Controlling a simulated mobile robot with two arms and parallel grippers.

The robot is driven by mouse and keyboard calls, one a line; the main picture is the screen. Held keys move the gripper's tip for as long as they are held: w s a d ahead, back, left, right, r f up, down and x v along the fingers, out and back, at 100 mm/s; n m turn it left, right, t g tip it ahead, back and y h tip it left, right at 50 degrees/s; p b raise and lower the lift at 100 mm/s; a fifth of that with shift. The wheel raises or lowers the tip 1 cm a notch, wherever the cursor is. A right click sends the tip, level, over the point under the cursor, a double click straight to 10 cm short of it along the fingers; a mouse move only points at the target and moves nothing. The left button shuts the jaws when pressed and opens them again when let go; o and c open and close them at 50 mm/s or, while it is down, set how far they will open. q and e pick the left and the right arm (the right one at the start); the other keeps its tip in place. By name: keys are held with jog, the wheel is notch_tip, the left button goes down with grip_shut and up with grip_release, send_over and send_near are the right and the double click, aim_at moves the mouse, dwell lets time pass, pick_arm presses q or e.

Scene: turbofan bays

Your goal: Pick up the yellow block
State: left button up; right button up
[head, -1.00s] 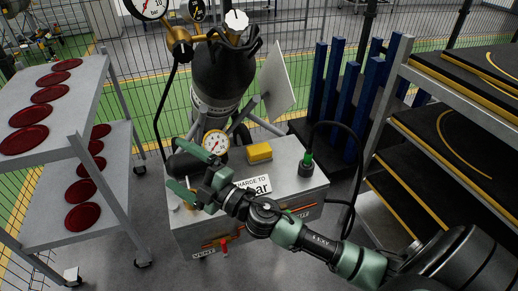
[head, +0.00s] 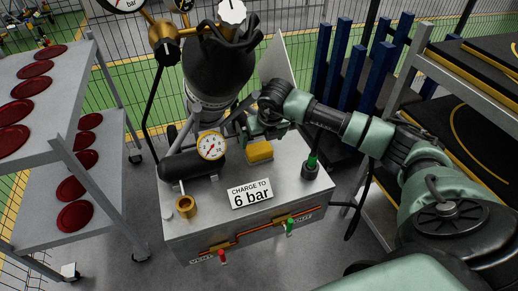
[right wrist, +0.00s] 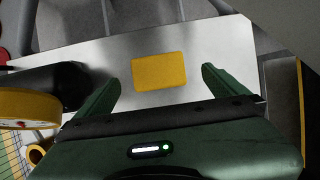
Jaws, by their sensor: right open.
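The yellow block (head: 260,152) lies on top of the grey metal box (head: 306,187), right of the pressure gauge (head: 212,146). My right gripper (head: 256,132) is just behind and above the block in the head view, partly hidden by its own wrist. In the right wrist view the gripper (right wrist: 161,76) is open, and the block (right wrist: 159,71) shows between its two green fingers with gaps on both sides. Nothing is held. My left gripper is not in view.
A black cylinder (head: 215,70) stands behind the box. A brass fitting (head: 186,206) and a black plug with a cable (head: 309,166) are on the box top. A cart with red discs (head: 73,216) is at left; blue posts (head: 336,55) and shelves are at right.

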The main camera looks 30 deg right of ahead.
aim_at(259, 148)
jog(key=f+p, duration=0.1)
jog(key=f, duration=0.2)
jog(key=shift+w+a+p, duration=0.2)
jog(key=shift+p, duration=0.2)
jog(key=shift+x, duration=1.15)
jog(key=shift+w+d+f, duration=0.1)
jog(key=shift+w+d, duration=0.05)
jog(key=shift+w, duration=0.05)
jog(key=shift+s, duration=0.1)
jog(key=c, duration=1.5)
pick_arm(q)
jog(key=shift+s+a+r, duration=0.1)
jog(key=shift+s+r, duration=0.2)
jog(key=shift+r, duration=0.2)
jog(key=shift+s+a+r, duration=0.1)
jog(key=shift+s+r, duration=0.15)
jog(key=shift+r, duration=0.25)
pick_arm(e)
jog(key=shift+r, duration=0.2)
